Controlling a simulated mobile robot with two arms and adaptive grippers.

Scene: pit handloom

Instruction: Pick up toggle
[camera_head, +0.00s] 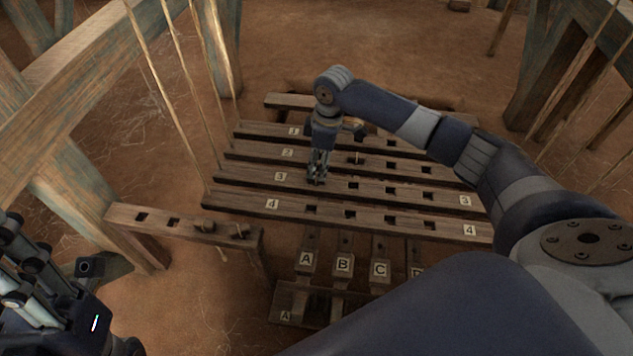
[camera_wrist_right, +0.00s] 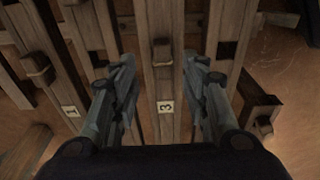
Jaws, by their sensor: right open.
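My right gripper (camera_head: 317,181) points down over the slotted wooden bar labelled 3 (camera_head: 380,189). In the right wrist view its two fingers (camera_wrist_right: 161,65) are apart and empty, on either side of the bar. A small wooden toggle (camera_wrist_right: 162,50) stands on that bar, around the gap between the fingertips; I cannot tell whether they touch it. In the head view the gripper mostly hides this spot. Another toggle (camera_wrist_right: 38,68) sits on a bar to the left in the wrist view. My left gripper (camera_head: 30,275) is at the lower left, away from the bars; its jaw opening is unclear.
A small slotted rack (camera_head: 155,219) at left carries two toggles (camera_head: 208,226). Lettered treadles (camera_head: 306,262) lie in front. Hanging cords (camera_head: 165,85) and loom posts flank the bars. Bare earth floor surrounds them.

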